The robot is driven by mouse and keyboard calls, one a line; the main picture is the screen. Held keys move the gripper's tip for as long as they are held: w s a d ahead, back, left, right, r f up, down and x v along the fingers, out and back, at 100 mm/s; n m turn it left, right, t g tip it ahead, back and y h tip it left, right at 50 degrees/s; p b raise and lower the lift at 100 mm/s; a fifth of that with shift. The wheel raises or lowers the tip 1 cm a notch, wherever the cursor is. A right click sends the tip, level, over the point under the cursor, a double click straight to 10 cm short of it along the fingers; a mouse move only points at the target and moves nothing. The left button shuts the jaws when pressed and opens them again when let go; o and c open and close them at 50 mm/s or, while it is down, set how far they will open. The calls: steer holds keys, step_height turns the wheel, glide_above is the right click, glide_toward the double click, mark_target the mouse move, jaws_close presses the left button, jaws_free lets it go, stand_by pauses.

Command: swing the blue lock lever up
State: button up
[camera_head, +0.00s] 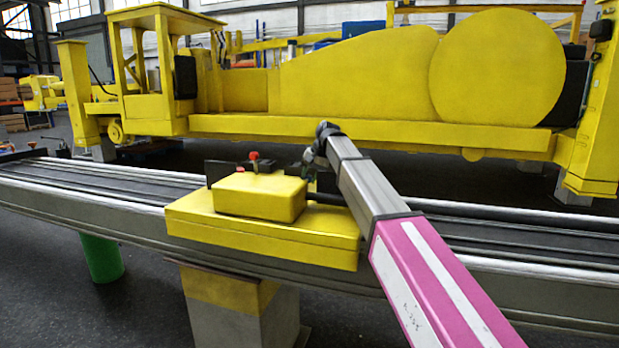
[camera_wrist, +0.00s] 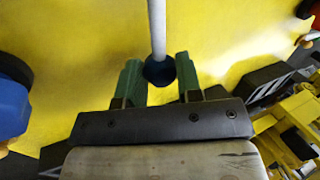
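In the wrist view, the blue lock lever shows as a pale grey rod with a dark blue knob (camera_wrist: 159,72) at its lower end. The rod runs up to the top edge of the picture against a yellow surface. My gripper (camera_wrist: 160,75) has two green fingers standing apart, one on each side of the knob. The knob appears between or just beyond the fingertips; whether they touch it I cannot tell. In the head view my gripper (camera_head: 316,152) is small and partly hidden by my arm. The lever cannot be made out there.
A yellow block (camera_head: 262,196) sits on a long grey rail (camera_head: 130,205), with a red knob (camera_head: 254,155) behind it. A large yellow machine (camera_head: 350,75) stands beyond. In the wrist view, a bright blue part (camera_wrist: 12,110) is at the left and yellow machinery at the right.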

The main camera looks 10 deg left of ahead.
mark_target(309, 177)
jaws_close()
steer(key=shift+r, duration=0.1)
steer(key=r+t, duration=0.1)
steer(key=s+r+t, duration=0.1)
steer(key=r+t, duration=0.1)
steer(key=shift+s+n, duration=0.1)
steer(key=shift+n, duration=0.3)
steer(key=shift+s+a+r+n+t, duration=0.15)
steer(key=shift+s+r+t, duration=0.15)
steer(key=shift+r+t, duration=0.35)
steer(key=shift+s+d+r+n+t, duration=0.1)
steer(key=shift+s+r+t, duration=0.3)
steer(key=shift+t, duration=0.4)
steer(key=shift+s+a+r+n+t, duration=0.15)
steer(key=shift+s+r+t, duration=0.1)
steer(key=shift+r+t, duration=0.4)
steer(key=shift+f, duration=0.1)
